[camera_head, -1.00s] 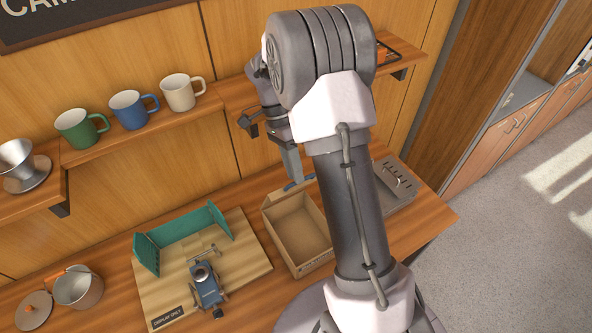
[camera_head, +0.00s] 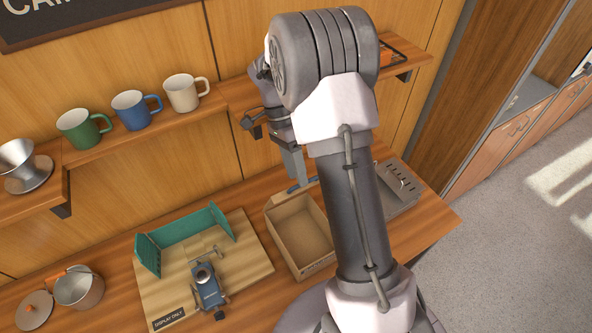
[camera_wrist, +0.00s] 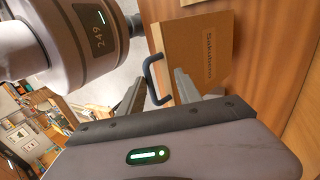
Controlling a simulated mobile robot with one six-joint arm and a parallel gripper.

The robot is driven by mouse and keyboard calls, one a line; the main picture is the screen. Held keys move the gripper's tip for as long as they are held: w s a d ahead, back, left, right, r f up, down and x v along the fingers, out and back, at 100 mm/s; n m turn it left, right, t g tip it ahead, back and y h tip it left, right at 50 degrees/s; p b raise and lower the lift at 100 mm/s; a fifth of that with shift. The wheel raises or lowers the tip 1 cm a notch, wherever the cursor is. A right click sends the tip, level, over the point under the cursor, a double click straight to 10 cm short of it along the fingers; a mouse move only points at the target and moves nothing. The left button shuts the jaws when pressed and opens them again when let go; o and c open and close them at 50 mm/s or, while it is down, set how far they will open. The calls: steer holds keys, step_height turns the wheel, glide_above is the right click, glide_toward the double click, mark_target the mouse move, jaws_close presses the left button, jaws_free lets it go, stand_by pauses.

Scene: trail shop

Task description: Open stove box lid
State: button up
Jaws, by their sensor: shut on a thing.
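The cardboard stove box (camera_head: 303,238) stands on the wooden counter, right of the display board, with its empty-looking inside showing. A brown cardboard panel with printed lettering, seemingly the lid (camera_wrist: 200,45), shows in the wrist view with a dark loop handle (camera_wrist: 150,78) at its edge. My gripper (camera_wrist: 160,78) is shut on this handle, its fingers on either side. In the head view my gripper (camera_head: 296,178) is at the box's back edge, beside a small blue piece. My arm hides part of the box's right side.
A small blue stove (camera_head: 207,287) and a green windscreen (camera_head: 188,238) stand on the display board (camera_head: 250,262). A pot (camera_head: 78,288) is at the left. Several mugs (camera_head: 130,110) stand on the shelf above. A grey metal tray (camera_head: 398,190) lies right of my arm.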

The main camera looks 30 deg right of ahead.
stand_by(0.4)
steer(key=p+v, duration=0.4)
steer(key=v, duration=1.3)
steer(key=shift+a+r, duration=0.15)
steer(key=shift+r, duration=0.1)
steer(key=shift+w, duration=0.1)
